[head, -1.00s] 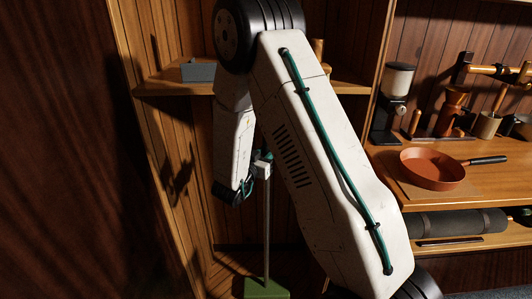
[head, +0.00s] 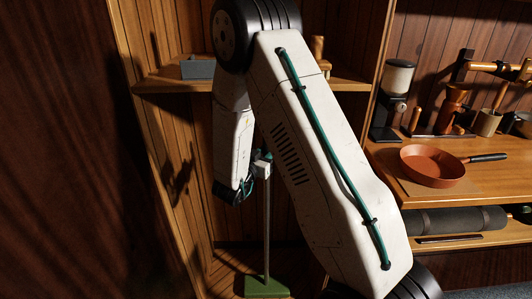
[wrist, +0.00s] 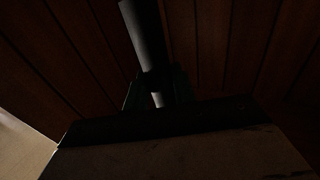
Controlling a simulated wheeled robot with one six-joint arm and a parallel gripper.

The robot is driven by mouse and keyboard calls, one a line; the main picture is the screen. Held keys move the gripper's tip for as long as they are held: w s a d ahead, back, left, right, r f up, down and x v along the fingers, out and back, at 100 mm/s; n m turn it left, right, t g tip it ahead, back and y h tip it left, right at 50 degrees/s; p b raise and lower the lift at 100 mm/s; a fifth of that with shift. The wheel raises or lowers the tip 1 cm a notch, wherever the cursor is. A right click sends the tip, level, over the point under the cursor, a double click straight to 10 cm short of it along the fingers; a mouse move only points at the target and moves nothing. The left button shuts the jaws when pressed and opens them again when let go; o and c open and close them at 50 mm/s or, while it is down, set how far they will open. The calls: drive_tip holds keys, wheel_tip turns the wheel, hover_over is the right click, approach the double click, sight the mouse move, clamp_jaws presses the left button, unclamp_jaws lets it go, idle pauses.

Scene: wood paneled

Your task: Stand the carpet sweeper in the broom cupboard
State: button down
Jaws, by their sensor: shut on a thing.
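The carpet sweeper (head: 267,230) stands nearly upright inside the wood-panelled broom cupboard (head: 170,150), its thin grey handle rising from a green head (head: 267,287) low in the cupboard. Whether the head touches the cupboard floor is hard to tell. My gripper (head: 262,165) is shut on the upper part of the handle; its fingers are small and partly hidden by my arm. In the dark wrist view, the grey handle (wrist: 143,35) runs down between my gripper's fingers (wrist: 157,92), with wood panels behind it.
A shelf (head: 170,83) crosses the cupboard above my gripper and carries a grey tray (head: 197,68). To the right, a counter holds an orange pan (head: 432,166), a coffee grinder (head: 392,95) and a rolled dark mat (head: 455,221) below. Panelled walls stand close on the left.

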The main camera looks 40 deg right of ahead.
drive_tip(key=shift+f, duration=0.2)
drive_tip(key=c, duration=1.1)
unclamp_jaws()
drive_tip(key=o, duration=0.4)
drive_tip(key=shift+f, duration=0.2)
drive_tip(key=shift+c, duration=0.2)
